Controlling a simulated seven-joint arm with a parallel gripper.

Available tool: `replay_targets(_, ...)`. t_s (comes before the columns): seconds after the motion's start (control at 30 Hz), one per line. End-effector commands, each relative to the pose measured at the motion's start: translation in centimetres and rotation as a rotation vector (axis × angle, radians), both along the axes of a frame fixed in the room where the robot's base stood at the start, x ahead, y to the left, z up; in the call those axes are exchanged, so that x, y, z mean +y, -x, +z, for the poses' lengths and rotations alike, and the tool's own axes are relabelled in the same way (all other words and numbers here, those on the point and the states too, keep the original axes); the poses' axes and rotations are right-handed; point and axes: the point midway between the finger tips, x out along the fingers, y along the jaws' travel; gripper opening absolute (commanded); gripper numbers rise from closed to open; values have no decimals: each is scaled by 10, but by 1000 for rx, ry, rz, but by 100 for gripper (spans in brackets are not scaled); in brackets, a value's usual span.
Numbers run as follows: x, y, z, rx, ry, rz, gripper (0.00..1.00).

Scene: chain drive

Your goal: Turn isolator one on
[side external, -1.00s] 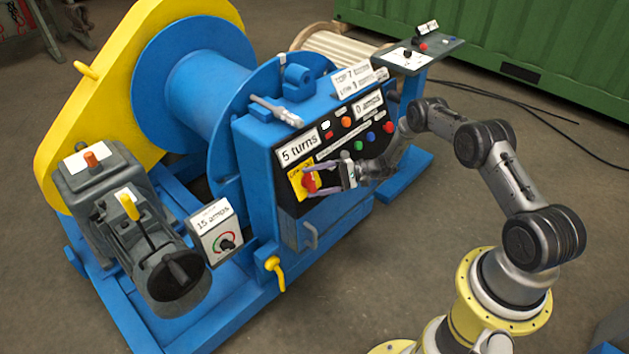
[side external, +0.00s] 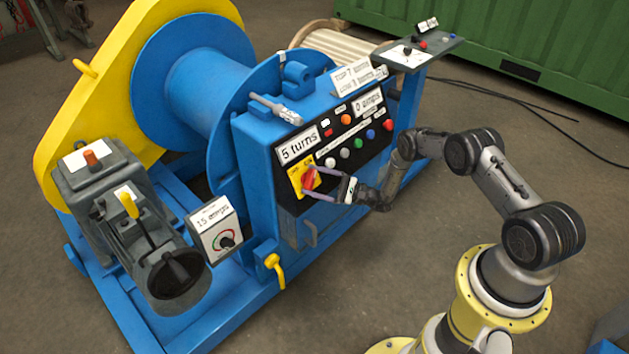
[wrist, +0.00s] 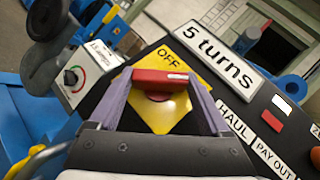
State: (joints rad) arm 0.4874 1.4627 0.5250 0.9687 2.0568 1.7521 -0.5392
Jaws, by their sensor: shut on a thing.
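The isolator is a red rotary handle (side external: 310,178) on a yellow plate (side external: 294,181) at the lower left of the winch's black control panel. In the wrist view the red handle (wrist: 160,76) lies across the yellow plate (wrist: 168,118), just below the printed word OFF. My gripper (wrist: 161,82) has its two purple fingers on either end of the handle and is shut on it. In the side view my gripper (side external: 311,183) reaches the handle from the right. The lower part of the plate is partly hidden by my gripper in the wrist view.
A "5 turns" display (side external: 298,147) sits just above the isolator. Several coloured buttons (side external: 358,144) lie to its right. A "15 amps" dial box (side external: 216,229) stands to the left, and a yellow lever (side external: 275,268) below. The floor right of the winch is open.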

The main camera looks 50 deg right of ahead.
Motion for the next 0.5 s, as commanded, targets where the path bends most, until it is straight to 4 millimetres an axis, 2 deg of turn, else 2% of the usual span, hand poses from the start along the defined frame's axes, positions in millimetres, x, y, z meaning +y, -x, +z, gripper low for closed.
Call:
replay_targets(0.43, 1, 0, 0, 0, -10, -2, 26)
replay_targets(0.47, 1, 0, 0, 0, -9, -1, 87)
replay_targets(0.5, 1, 0, 0, 0, -9, -1, 94)
